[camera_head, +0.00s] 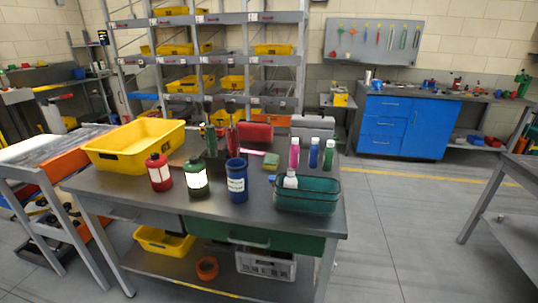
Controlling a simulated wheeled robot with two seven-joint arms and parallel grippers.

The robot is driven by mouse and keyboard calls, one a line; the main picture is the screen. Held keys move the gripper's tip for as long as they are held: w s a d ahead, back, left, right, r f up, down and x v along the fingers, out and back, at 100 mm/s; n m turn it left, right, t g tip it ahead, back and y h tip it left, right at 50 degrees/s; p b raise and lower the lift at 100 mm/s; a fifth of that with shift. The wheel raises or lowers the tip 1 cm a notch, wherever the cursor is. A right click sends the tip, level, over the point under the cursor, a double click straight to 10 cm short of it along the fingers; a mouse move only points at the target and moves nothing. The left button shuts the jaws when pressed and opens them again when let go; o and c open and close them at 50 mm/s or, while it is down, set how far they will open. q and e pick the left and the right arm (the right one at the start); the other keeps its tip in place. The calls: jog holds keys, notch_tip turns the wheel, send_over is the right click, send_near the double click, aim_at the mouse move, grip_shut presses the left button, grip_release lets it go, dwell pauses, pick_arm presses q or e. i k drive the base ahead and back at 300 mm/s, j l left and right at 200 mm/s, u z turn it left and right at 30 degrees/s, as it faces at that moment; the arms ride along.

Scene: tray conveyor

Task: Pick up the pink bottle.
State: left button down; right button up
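The pink bottle (294,153) stands upright on the grey workbench, behind the teal basket. It has a white cap and is the leftmost of a row with a blue bottle (314,153) and a green bottle (329,154). The basket's rim is just in front of its foot. Neither of my grippers shows in the head view.
The teal basket (305,202) holds a white-capped bottle (291,179). A blue container (237,180), green canister (195,177) and red canister (159,172) stand left of it. A yellow bin (133,144) fills the workbench's left end. Open floor lies to the right.

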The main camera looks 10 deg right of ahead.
aim_at(294, 150)
jog(key=l+z, duration=0.1)
jog(key=z, duration=0.85)
jog(key=i+l+z, duration=0.1)
jog(key=z, duration=0.9)
jog(key=i+z, duration=0.15)
jog(key=z, duration=0.3)
jog(key=i+l+u, duration=0.15)
jog(key=i, duration=0.35)
jog(key=i+l+u, duration=0.15)
jog(key=i, duration=0.35)
jog(key=i+l+u, duration=0.15)
jog(key=i, duration=0.4)
jog(key=i+j+u, duration=0.15)
jog(key=i+u, duration=0.95)
jog(key=i+l, duration=0.1)
jog(key=i, duration=0.45)
jog(key=i+l+u, duration=0.15)
jog(key=i, duration=0.4)
jog(key=i+l, duration=0.1)
jog(key=i, duration=0.45)
jog(key=u, duration=0.05)
